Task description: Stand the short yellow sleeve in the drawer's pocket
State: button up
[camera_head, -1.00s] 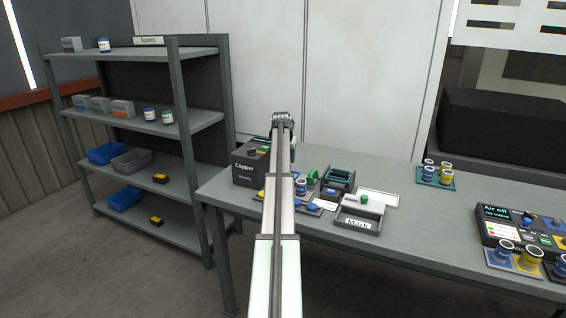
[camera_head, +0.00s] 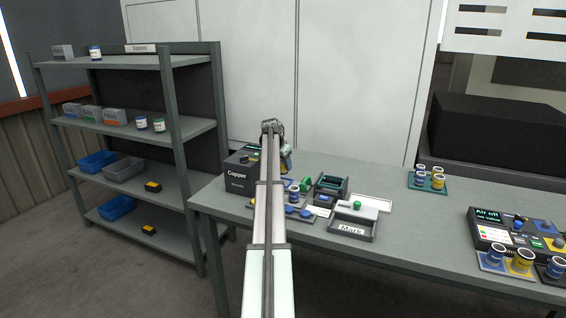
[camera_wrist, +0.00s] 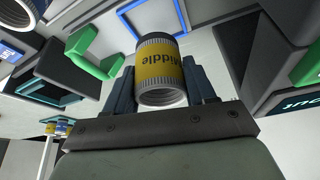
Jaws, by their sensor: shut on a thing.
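My gripper (camera_wrist: 160,75) is shut on a short sleeve (camera_wrist: 160,68) with a yellow band reading "Middle" and ribbed grey ends. In the wrist view one finger is on each side of the band, and its open end faces the camera. In the head view my gripper (camera_head: 274,138) is above the bench beside the Capper box, with a bit of yellow showing at its right. In the wrist view a green handle (camera_wrist: 92,55) stands by a dark block, and a blue square outline (camera_wrist: 150,17) lies past the sleeve. I cannot tell which part is the drawer's pocket.
The Capper box (camera_head: 240,173), a dark block with a teal top (camera_head: 332,186) and the Mark unit (camera_head: 352,222) crowd the bench's left part. A teal tray (camera_head: 428,183) with several sleeves stands behind, and a control box (camera_head: 510,232) at right. Bench between is clear.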

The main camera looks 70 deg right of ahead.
jog(key=shift+f, duration=2.35)
jog(key=shift+f, duration=0.2)
jog(key=o, duration=1.4)
jog(key=shift+c, duration=0.2)
jog(key=shift+o, duration=0.4)
jog(key=shift+o, duration=1)
jog(key=shift+r, duration=0.15)
notch_tip(320, 180, up, 9)
